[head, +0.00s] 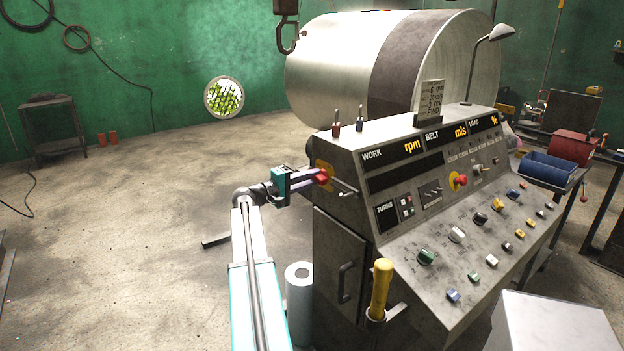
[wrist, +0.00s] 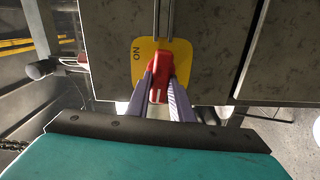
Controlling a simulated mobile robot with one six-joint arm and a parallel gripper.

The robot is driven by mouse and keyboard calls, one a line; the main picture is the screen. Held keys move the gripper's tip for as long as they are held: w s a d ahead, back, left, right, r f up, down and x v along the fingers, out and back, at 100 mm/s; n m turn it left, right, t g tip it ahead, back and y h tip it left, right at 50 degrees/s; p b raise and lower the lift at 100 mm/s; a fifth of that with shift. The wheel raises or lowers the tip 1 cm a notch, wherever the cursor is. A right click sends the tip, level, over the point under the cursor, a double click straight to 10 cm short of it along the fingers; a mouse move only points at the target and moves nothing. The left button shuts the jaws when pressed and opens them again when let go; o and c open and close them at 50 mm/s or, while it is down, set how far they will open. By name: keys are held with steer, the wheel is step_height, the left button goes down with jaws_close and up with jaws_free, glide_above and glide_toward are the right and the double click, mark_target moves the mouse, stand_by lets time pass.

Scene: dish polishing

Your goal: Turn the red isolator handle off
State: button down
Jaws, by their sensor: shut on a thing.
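The red isolator handle (head: 322,176) is on the left side of the grey control console, on a yellow plate. It also shows in the wrist view (wrist: 159,82), where the yellow plate (wrist: 150,52) bears the word ON, turned sideways, to the left of the handle. My gripper (head: 312,178) reaches the handle from the left. In the wrist view its two purple-grey fingers (wrist: 161,92) lie on either side of the handle and are shut on it. The fingers hide parts of the handle's sides and the lower plate.
The console's sloping panel (head: 470,250) carries several coloured knobs. A yellow lever (head: 381,290) stands at its front left corner. A white roll (head: 300,300) stands on the floor beside my arm. A large metal drum (head: 350,60) is behind. The floor at left is open.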

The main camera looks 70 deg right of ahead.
steer(key=shift+f+n, duration=0.25)
steer(key=shift+n, duration=0.25)
steer(key=shift+a, duration=0.1)
steer(key=c, duration=1.6)
jaws_free()
steer(key=shift+o, duration=0.2)
steer(key=shift+r, duration=0.1)
steer(key=shift+w, duration=0.1)
steer(key=b+v, duration=0.2)
steer(key=v, duration=1.1)
steer(key=shift+a+b, duration=0.3)
steer(key=shift+b, duration=0.05)
steer(key=shift+w, duration=0.1)
